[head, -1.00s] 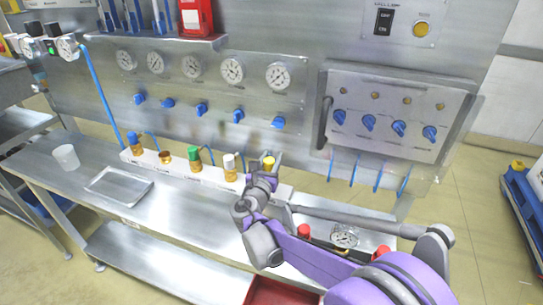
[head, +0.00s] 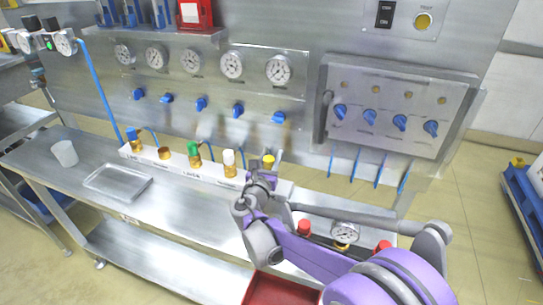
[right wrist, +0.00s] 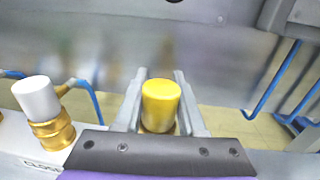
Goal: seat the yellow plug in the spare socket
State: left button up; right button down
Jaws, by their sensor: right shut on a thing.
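The yellow plug (head: 268,160) is at the right end of the white socket strip in the head view. It also shows in the right wrist view (right wrist: 160,104), upright between my fingers, with a little brass below its cap. My right gripper (head: 268,164) is shut on it; in the right wrist view a finger stands on each side. Whether the plug sits in a socket or just above the strip is hidden. An open brass socket (head: 164,153), with no coloured cap, lies between the blue and green plugs. My left gripper is not in view.
The strip also holds a blue plug (head: 131,134), a green plug (head: 194,150) and a white plug (head: 229,158). A shallow metal tray (head: 118,182) and a white cup (head: 65,153) stand on the steel bench. The panel wall with gauges rises close behind.

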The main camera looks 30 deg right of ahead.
jog(key=shift+f+b, duration=0.4)
jog(key=shift+f, duration=0.2)
jog(key=shift+c, duration=2.1)
grip_release()
jog(key=shift+s+a, duration=0.1)
jog(key=v, duration=1)
jog(key=shift+s+a, duration=0.15)
jog(key=shift+s, duration=0.1)
